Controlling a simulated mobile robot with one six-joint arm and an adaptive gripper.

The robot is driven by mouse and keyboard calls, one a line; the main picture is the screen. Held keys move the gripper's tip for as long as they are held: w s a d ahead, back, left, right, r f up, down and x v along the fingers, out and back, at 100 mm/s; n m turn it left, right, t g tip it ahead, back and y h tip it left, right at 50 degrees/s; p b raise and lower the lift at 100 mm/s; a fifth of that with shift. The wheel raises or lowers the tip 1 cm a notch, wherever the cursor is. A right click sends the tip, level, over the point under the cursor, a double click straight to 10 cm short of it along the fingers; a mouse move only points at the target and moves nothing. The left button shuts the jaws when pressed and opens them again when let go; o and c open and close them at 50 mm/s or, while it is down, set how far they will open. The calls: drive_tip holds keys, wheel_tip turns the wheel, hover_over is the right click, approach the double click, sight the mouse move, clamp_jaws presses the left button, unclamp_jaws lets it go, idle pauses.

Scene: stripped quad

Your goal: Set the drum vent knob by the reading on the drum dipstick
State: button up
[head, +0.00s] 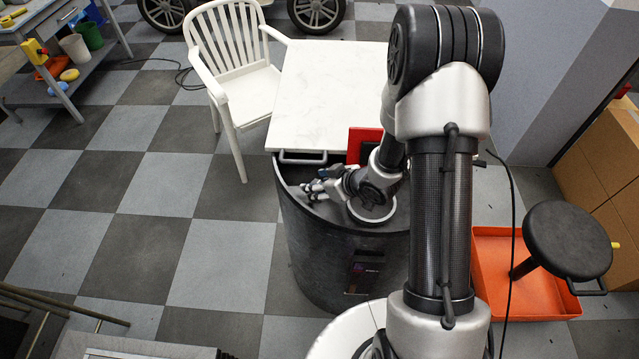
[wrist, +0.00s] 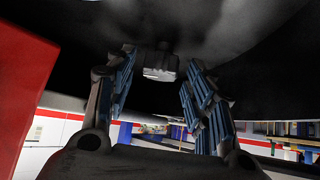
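The black drum (head: 312,255) stands below my arm, with a small dark label (head: 362,275) on its side. My gripper (head: 316,188) is low over the drum's top, near its left rim. In the wrist view, my gripper (wrist: 160,62) has its two blue-padded fingers apart. A small pale metallic piece (wrist: 160,73), possibly the vent knob, shows between the fingertips against the dark drum surface (wrist: 240,50). Contact between the fingers and this piece cannot be made out. I cannot identify the dipstick or any reading; my arm hides part of the drum top.
A red panel (head: 361,144) stands close behind my wrist; a red surface fills the wrist view's left edge (wrist: 25,85). A white table (head: 325,95) and white chair (head: 235,65) are behind the drum. A black stool (head: 567,240) and orange tray (head: 520,300) are right.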

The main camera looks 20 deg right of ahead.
drive_tip(key=c, duration=1)
drive_tip(key=n+p, duration=0.1)
drive_tip(key=p, duration=0.1)
drive_tip(key=n+g+y+p, duration=0.1)
drive_tip(key=p, duration=0.1)
drive_tip(key=shift+w+d+r, duration=0.1)
drive_tip(key=shift+d+r, duration=0.05)
drive_tip(key=shift+r, duration=0.2)
drive_tip(key=n+g+y+p, duration=0.1)
drive_tip(key=n+p, duration=0.1)
drive_tip(key=p, duration=0.1)
drive_tip(key=shift+w+f+p, duration=0.1)
drive_tip(key=shift+p, duration=0.3)
drive_tip(key=shift+f+n+g+y, duration=0.2)
drive_tip(key=shift+n+g+y, duration=0.1)
drive_tip(key=o, duration=1.1)
drive_tip(key=shift+f+b, duration=0.1)
drive_tip(key=shift+b, duration=0.25)
